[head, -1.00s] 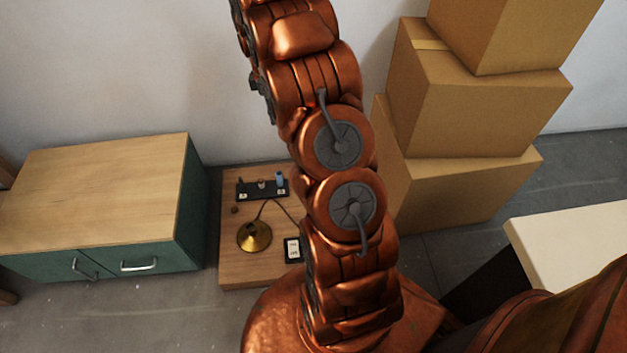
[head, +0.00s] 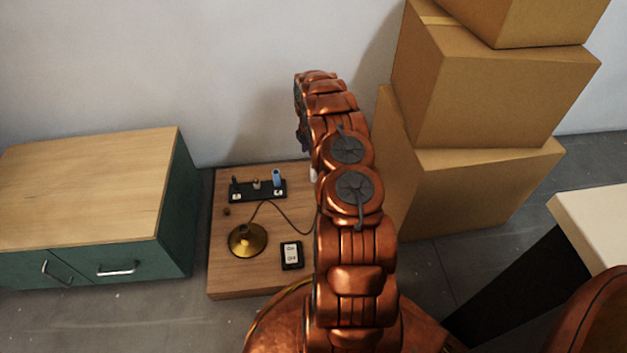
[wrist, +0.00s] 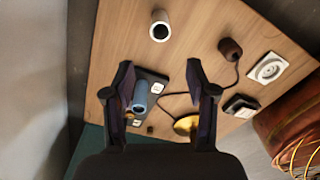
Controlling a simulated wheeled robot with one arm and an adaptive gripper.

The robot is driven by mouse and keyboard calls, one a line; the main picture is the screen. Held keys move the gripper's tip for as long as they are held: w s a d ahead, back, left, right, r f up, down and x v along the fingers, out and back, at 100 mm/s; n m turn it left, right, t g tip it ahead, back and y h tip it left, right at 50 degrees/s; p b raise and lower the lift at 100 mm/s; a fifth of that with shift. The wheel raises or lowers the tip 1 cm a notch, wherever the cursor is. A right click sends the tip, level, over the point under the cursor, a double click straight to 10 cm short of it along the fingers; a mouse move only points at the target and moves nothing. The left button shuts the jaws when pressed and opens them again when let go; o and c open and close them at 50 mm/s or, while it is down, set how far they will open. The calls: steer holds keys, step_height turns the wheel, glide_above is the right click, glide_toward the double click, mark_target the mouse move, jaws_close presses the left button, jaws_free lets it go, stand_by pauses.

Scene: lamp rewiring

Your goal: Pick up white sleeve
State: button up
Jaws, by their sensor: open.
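The white sleeve (wrist: 160,27) is a short hollow cylinder on the wooden board, near the top of the wrist view. Its open dark end faces the camera. A small white piece at the arm's edge in the head view (head: 313,174) may be the same sleeve, mostly hidden by my arm. My gripper (wrist: 160,78) is open and empty. In the wrist picture its fingers lie below the sleeve, apart from it. In the head view my arm hides the gripper.
A black rack (head: 258,189) holds a blue sleeve (head: 276,177); it appears between my fingers in the wrist view. A brass lamp base (head: 248,239), cable, switch (head: 292,255), brown socket (wrist: 230,49) and white outlet (wrist: 268,67) share the board. Cardboard boxes (head: 480,185) stand right.

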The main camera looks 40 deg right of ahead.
steer(key=shift+n, duration=0.4)
steer(key=shift+s+d+f+b, duration=0.2)
steer(key=shift+f+b, duration=0.55)
steer(key=shift+f, duration=1.25)
steer(key=shift+w+d+f+b, duration=0.1)
steer(key=shift+d+f+b, duration=0.2)
steer(key=shift+f+b, duration=1.15)
steer(key=shift+s+d+f+b, duration=0.15)
steer(key=shift+d+f, duration=0.1)
steer(key=shift+f, duration=2.35)
steer(key=shift+c, duration=0.3)
steer(key=c, duration=0.8)
